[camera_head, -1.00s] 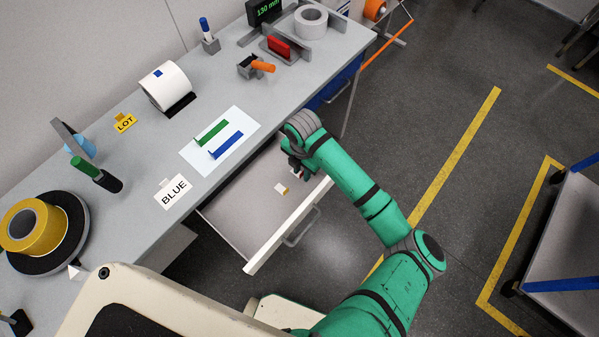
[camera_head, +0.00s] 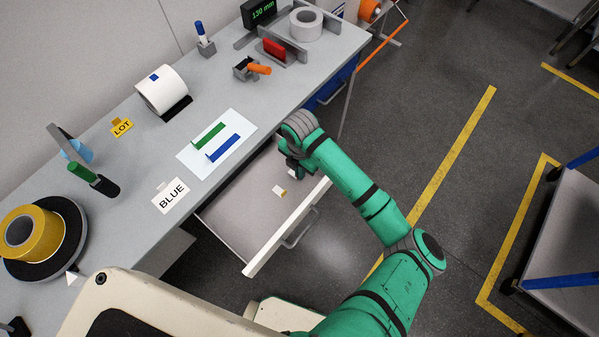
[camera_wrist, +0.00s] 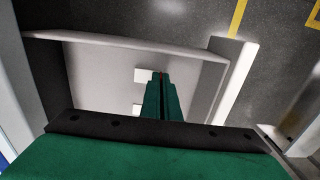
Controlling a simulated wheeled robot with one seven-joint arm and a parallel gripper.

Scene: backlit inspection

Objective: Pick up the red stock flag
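My gripper (camera_head: 294,172) reaches down into the open drawer, near its inner right end. In the wrist view its two green fingers (camera_wrist: 161,98) are almost together. A small pale tag (camera_head: 280,191) lies in the drawer near the gripper. In the wrist view two pale tags (camera_wrist: 143,75) (camera_wrist: 137,108) lie beside the fingers.
The drawer (camera_head: 240,210) is pulled out from the grey bench (camera_head: 225,85). Its front wall (camera_head: 285,228) stands up on the aisle side. On the bench are a white sheet with green and blue strips (camera_head: 217,143), a BLUE card (camera_head: 171,196) and a white roll (camera_head: 161,89).

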